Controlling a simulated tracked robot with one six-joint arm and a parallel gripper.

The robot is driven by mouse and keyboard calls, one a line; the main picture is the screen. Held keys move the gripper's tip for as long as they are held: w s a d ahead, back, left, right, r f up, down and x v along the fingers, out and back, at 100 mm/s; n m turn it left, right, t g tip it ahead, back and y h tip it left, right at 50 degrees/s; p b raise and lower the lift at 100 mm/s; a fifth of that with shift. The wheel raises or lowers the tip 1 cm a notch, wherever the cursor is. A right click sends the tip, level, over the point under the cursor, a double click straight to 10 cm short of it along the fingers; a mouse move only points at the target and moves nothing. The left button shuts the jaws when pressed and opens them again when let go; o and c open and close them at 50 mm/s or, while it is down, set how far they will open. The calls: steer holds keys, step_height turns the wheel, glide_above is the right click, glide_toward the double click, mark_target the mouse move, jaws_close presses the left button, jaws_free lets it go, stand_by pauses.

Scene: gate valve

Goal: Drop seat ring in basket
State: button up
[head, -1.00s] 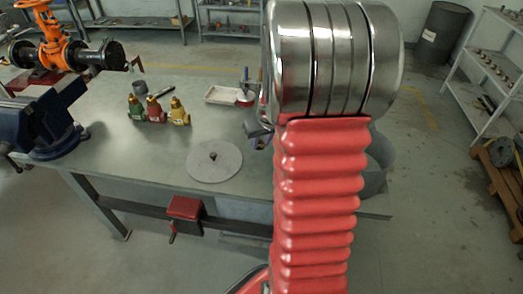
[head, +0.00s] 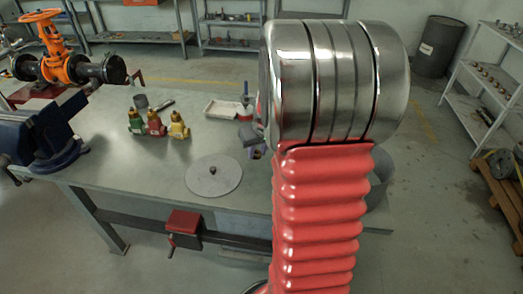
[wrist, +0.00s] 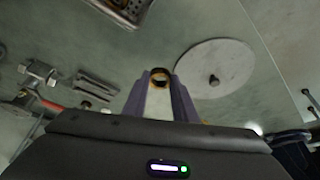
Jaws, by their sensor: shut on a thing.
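My gripper (wrist: 160,95) shows in the wrist view with its two purple-grey fingers shut on a small brass seat ring (wrist: 161,77). The ring sits between the fingertips, its opening facing the camera, over the grey bench. A perforated metal basket (wrist: 126,8) is partly in view at the top of the wrist view, above and left of the ring and apart from it. In the head view my gripper (head: 257,152) is mostly hidden behind my arm, with a little purple finger showing. Neither the ring nor the basket can be made out there.
A flat grey disc with a knob (head: 214,175) lies on the bench (head: 115,172). Green, red and yellow small valves (head: 155,124) stand behind it. A blue vise (head: 42,130) and an orange gate valve (head: 68,65) are at left. A white tray (head: 222,109) lies at the back.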

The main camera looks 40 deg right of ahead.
steer(key=w+a+n, duration=0.1)
steer(key=w+a, duration=0.2)
steer(key=a, duration=0.7)
steer(key=w+a+f+n+y, duration=0.1)
steer(key=w+a, duration=0.3)
steer(key=a, duration=0.6)
steer(key=w+a+f+n, duration=0.1)
steer(key=w+a, duration=0.3)
steer(key=a, duration=0.6)
steer(key=shift+a+n+y, duration=0.15)
steer(key=shift+n+y, duration=0.15)
steer(key=shift+n, duration=0.3)
steer(key=shift+a, duration=0.1)
